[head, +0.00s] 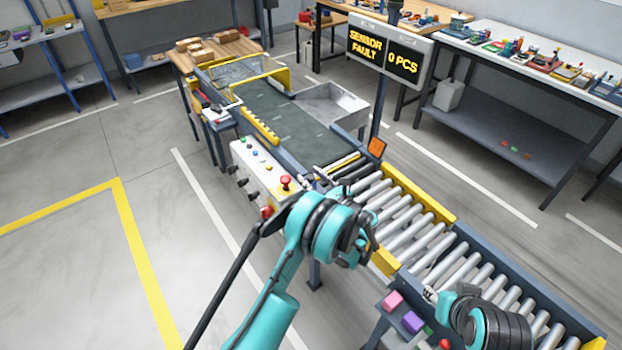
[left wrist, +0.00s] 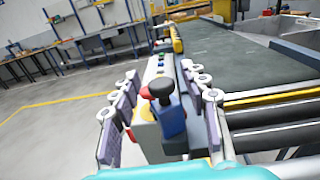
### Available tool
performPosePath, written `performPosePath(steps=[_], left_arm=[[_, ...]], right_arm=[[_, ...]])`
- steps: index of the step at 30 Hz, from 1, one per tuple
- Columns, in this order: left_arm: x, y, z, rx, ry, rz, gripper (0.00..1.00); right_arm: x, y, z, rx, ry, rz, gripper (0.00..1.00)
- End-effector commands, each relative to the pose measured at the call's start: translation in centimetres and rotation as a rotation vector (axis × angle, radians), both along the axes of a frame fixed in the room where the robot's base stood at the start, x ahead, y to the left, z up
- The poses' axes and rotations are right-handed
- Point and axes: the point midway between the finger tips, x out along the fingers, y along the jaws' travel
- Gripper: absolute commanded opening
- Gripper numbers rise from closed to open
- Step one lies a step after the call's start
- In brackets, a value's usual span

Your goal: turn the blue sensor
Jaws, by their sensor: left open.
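The blue sensor (left wrist: 172,122) has a blue body with a black rounded top and stands at the conveyor's side in the left wrist view. My left gripper (left wrist: 163,82) is open, with one finger to each side of the sensor in that view; I cannot tell whether either touches it. In the head view my left gripper (head: 320,178) is at the conveyor edge near the start of the rollers, and the sensor is mostly hidden there. My right gripper (head: 432,294) is low at the right beside the rollers; its fingers are too small and covered to read.
A red button (head: 286,182) sits on the white control panel (head: 258,168) left of the sensor. A display (head: 388,50) reads "SENSOR FAULT" and "0 PCS". Pink and purple blocks (head: 412,321) lie near my right arm.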

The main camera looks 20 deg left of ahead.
Motion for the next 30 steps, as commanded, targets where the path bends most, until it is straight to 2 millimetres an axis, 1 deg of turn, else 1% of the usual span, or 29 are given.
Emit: performPosePath(steps=[8,9,11,12,14,19,22,30], left_arm=[[0.2,0.3,0.1,0.001,0.001,-0.001,0.45],[0.2,0.3,0.1,0.001,0.001,-0.001,0.42],[0.2,0.3,0.1,0.001,0.001,-0.001,0.26],[0.2,0.3,0.1,0.001,0.001,-0.001,0.16],[0.2,0.3,0.1,0.001,0.001,-0.001,0.00],[0.2,0.3,0.0,0.001,0.000,-0.004,0.00],[0.2,0.4,-0.1,0.001,0.000,-0.041,0.00],[0.1,0.6,-0.3,0.001,0.000,-0.294,0.00]], right_arm=[[0.0,0.0,0.0,0.000,0.000,0.000,0.39],[0.0,0.0,0.0,0.000,0.000,0.000,0.39],[0.0,0.0,0.0,0.000,0.000,0.000,0.39],[0.0,0.0,0.0,0.000,0.000,0.000,0.39],[0.0,0.0,0.0,0.000,0.000,0.000,0.39],[0.0,0.0,-0.1,0.000,0.000,0.000,0.39],[0.0,0.0,-0.6,0.000,0.000,0.000,0.39],[0.0,0.0,-3.1,0.000,0.000,0.000,0.39]])
